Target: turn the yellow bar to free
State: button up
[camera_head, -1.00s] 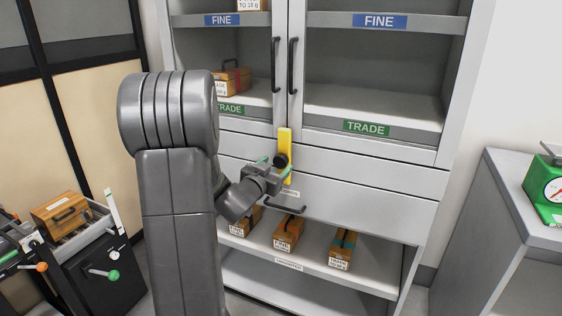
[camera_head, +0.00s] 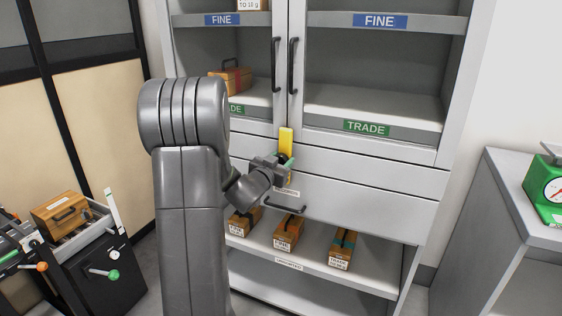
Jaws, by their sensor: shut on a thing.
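The yellow bar (camera_head: 286,140) stands upright on the front of the grey cabinet, in line with the gap between the two upper doors. Its upper part shows; my gripper hides much of the lower part. My gripper (camera_head: 284,163) is at the bar's middle, in front of the drawers, and is shut on the bar. The fingertips are small and partly hidden by the wrist. A small label (camera_head: 286,192) below the bar is too small to read.
Glass doors with black handles (camera_head: 292,66) are above. A drawer handle (camera_head: 285,209) sits just below my gripper. Boxes (camera_head: 288,233) stand on the open shelf. A black cart (camera_head: 104,268) is at left, a side table (camera_head: 500,200) with a green scale (camera_head: 548,190) at right.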

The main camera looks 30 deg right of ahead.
jog(key=shift+f+m+b, duration=0.15)
jog(key=shift+m+b, duration=0.25)
jog(key=m+b, duration=0.2)
jog(key=shift+s+f+m, duration=0.1)
jog(key=shift+m, duration=0.3)
jog(key=m+b, duration=0.4)
jog(key=m, duration=0.1)
jog(key=shift+d, duration=0.1)
jog(key=m+b, duration=0.3)
jog(key=m, duration=0.2)
jog(key=shift+f+m+y+b, duration=0.1)
jog(key=shift+m+y+b, duration=0.2)
jog(key=shift+m+b, duration=0.95)
jog(key=shift+m, duration=0.95)
jog(key=o, duration=1.3)
jog(key=shift+o, duration=0.2)
